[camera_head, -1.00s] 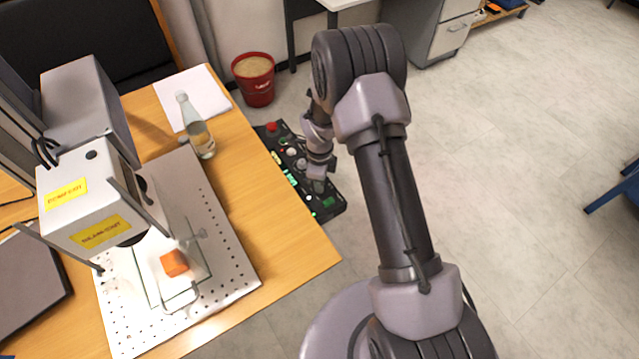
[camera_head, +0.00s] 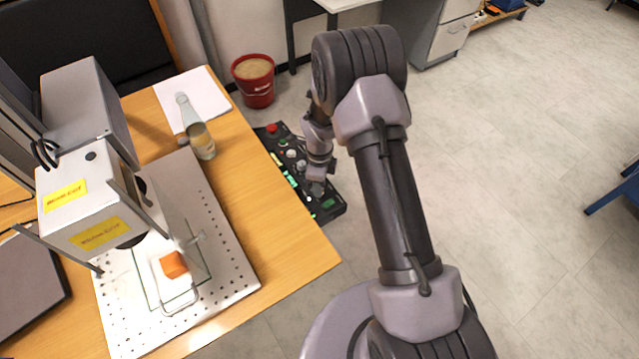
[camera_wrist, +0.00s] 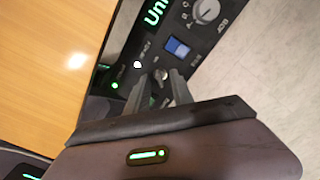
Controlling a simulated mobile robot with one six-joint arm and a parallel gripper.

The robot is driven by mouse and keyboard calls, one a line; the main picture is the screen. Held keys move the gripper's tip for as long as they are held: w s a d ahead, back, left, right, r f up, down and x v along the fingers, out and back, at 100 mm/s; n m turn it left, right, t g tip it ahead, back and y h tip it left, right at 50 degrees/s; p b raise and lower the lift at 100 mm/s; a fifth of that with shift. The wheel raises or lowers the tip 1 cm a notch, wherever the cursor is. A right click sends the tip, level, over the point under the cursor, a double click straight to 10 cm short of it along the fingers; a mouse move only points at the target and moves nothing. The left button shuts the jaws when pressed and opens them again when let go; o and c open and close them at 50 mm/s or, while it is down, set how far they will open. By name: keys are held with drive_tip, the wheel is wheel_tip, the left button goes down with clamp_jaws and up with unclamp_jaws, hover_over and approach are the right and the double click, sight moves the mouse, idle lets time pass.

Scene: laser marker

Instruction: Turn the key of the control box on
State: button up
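The black control box (camera_head: 273,150) hangs along the right edge of the wooden table, with a red button, knobs and green lights. My gripper (camera_head: 317,189) is over its lower part. In the wrist view the panel (camera_wrist: 205,48) fills the upper middle. The small metallic key (camera_wrist: 161,75) shows between the two fingertips of my gripper (camera_wrist: 158,84). The fingers are apart, one on either side of the key, with gaps visible; I cannot tell any contact. A blue-and-white switch (camera_wrist: 178,48) and a round knob (camera_wrist: 206,11) lie beyond the key.
A glass bottle (camera_head: 201,140) and white paper (camera_head: 205,92) are on the table (camera_head: 285,240). The laser marker (camera_head: 95,195) stands left over a perforated plate (camera_head: 235,275) with an orange block (camera_head: 174,265). A red bucket (camera_head: 254,90) is on the floor.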

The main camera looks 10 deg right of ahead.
wheel_tip(320, 180, up, 17)
drive_tip(key=p, duration=0.5)
drive_tip(key=shift+r+p, duration=0.15)
drive_tip(key=shift+p, duration=0.25)
